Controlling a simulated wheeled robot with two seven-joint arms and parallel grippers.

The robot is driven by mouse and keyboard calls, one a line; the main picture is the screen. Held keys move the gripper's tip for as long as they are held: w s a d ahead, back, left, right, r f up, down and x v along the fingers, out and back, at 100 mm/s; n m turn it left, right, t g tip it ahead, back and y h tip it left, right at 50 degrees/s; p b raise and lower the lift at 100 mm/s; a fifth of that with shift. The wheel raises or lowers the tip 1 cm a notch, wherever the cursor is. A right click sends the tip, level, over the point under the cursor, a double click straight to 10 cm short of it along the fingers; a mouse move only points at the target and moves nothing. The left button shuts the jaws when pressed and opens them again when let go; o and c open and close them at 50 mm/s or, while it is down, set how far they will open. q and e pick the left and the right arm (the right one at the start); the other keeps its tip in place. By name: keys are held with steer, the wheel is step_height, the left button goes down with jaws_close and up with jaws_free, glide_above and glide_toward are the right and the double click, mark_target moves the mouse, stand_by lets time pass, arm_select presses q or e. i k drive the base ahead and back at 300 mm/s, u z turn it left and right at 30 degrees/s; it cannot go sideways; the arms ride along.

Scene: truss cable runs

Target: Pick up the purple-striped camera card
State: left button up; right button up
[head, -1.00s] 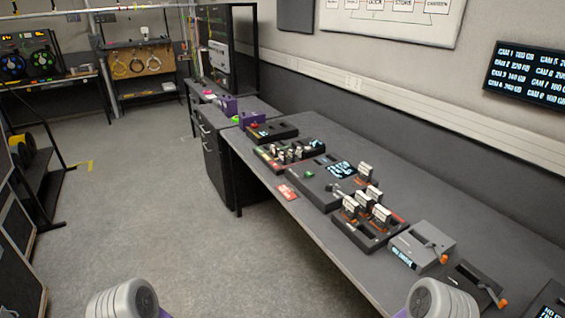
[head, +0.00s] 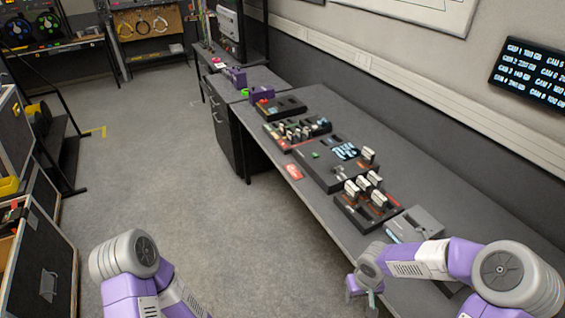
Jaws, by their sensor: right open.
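Several pale upright cards stand in a dark card tray (head: 341,207) near the middle of the bench. More small upright cards stand in a second dark tray (head: 272,132) farther back. At this size I cannot tell which card has purple stripes. My right gripper (head: 363,294) is at the bench's front edge, nearer to me than the card trays and apart from them. It is open and seems empty. My left arm (head: 130,262) shows at the bottom left over the floor, but its gripper is out of the picture.
A dark console (head: 314,173) with a lit screen sits between the trays. A grey device (head: 425,222) stands right of the near tray, partly behind my right arm. A red tag (head: 292,171) lies at the bench's front edge. Black cases (head: 42,262) stand at the left; the floor (head: 190,190) between is clear.

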mark_target(290, 137)
steer(key=i, duration=2.9)
steer(key=u, duration=0.75)
